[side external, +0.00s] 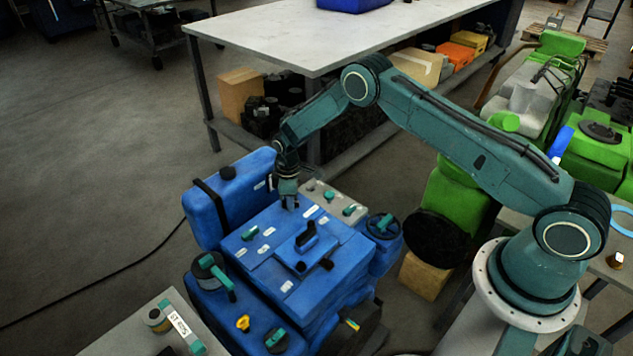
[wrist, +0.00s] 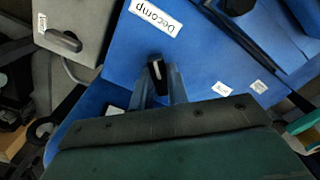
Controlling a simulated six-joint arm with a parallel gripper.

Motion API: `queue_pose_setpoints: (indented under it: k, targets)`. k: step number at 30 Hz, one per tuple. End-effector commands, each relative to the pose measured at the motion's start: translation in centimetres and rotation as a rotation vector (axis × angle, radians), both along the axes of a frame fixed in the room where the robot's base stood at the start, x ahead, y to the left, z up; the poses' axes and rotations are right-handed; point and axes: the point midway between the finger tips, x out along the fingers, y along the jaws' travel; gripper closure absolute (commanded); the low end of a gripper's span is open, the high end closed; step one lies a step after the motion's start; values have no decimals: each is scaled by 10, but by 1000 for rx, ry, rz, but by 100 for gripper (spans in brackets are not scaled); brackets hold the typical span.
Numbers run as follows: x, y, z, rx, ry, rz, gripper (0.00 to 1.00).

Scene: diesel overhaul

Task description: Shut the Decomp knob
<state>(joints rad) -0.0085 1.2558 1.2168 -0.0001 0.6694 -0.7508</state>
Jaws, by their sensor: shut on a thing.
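The Decomp knob (wrist: 157,73) is a small black knob with a pale line on it. In the wrist view it stands on the blue engine top (wrist: 145,50), just below the white "Decomp" label (wrist: 155,17). My gripper (wrist: 160,82) has one finger on each side of the knob and is shut on it. In the side view my gripper (side external: 290,205) points down onto the back part of the blue engine (side external: 335,268). The knob is too small and too covered by the fingers to make out there.
A grey panel (wrist: 75,25) with a grey lever (wrist: 62,40) lies beside the blue top. In the side view the blue tank (side external: 235,200) stands close to my gripper's left. A black handle (side external: 306,235) rises from the engine top. A white-topped table (side external: 290,40) stands behind.

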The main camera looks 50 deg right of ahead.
Motion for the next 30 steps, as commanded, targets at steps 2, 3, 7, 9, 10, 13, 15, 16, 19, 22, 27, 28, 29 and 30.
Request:
queue_pose_setpoints:
  k: [2, 3, 7, 9, 10, 13, 15, 16, 19, 22, 27, 28, 29, 30]
  targets:
    - [1, 0, 1, 0, -1, 52, 100]
    - [1, -1, 1, 0, -1, 73, 100]
    - [1, -1, 1, -1, -2, 114, 100]
    - [1, -1, 1, -1, -2, 119, 100]
    - [1, -1, 1, -1, -2, 119, 100]
    - [1, 0, 1, -1, -2, 118, 100]
    - [1, -1, 1, -1, -2, 117, 100]
    - [1, -1, 1, -1, -2, 118, 100]
    - [1, -1, 1, -1, -2, 132, 100]
    - [1, -1, 1, -1, -2, 173, 100]
    - [1, -1, 1, -1, -2, 291, 100]
    - [1, -1, 1, -1, -2, 314, 100]
    - [1, -1, 1, -1, -2, 338, 100]
    - [1, -1, 1, -1, -2, 368, 100]
